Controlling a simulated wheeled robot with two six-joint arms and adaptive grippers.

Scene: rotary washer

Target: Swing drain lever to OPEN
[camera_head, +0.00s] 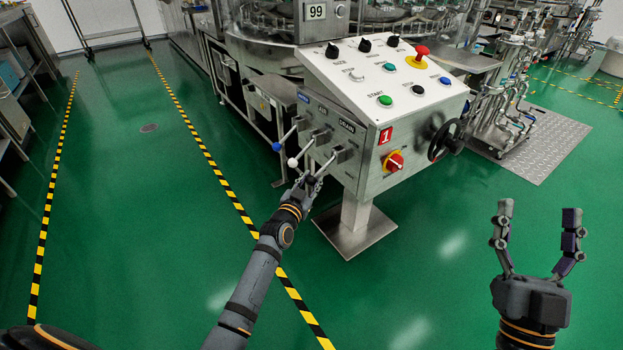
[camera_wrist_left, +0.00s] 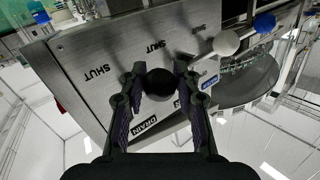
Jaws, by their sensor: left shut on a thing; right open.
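The drain lever (camera_head: 328,163) is the nearest of three levers on the left side of the steel control box, under the DRAIN label (camera_head: 346,127). Its black ball knob (camera_wrist_left: 158,83) sits between the fingers in the left wrist view. My left gripper (camera_head: 311,181) is shut on this knob, which the fingers hide in the head view. The wrist view shows the DRAIN label (camera_wrist_left: 144,125) below the knob and a SHUT label (camera_wrist_left: 97,73) to its upper left. My right gripper (camera_head: 538,212) is open and empty over the floor at right.
The white-knobbed lever (camera_head: 292,162) and blue-knobbed lever (camera_head: 276,147) stand close beside my left gripper. The box has a button panel (camera_head: 385,75), a red-yellow rotary switch (camera_head: 394,161) and a black handwheel (camera_head: 445,140). Green floor (camera_head: 130,230) is clear at left.

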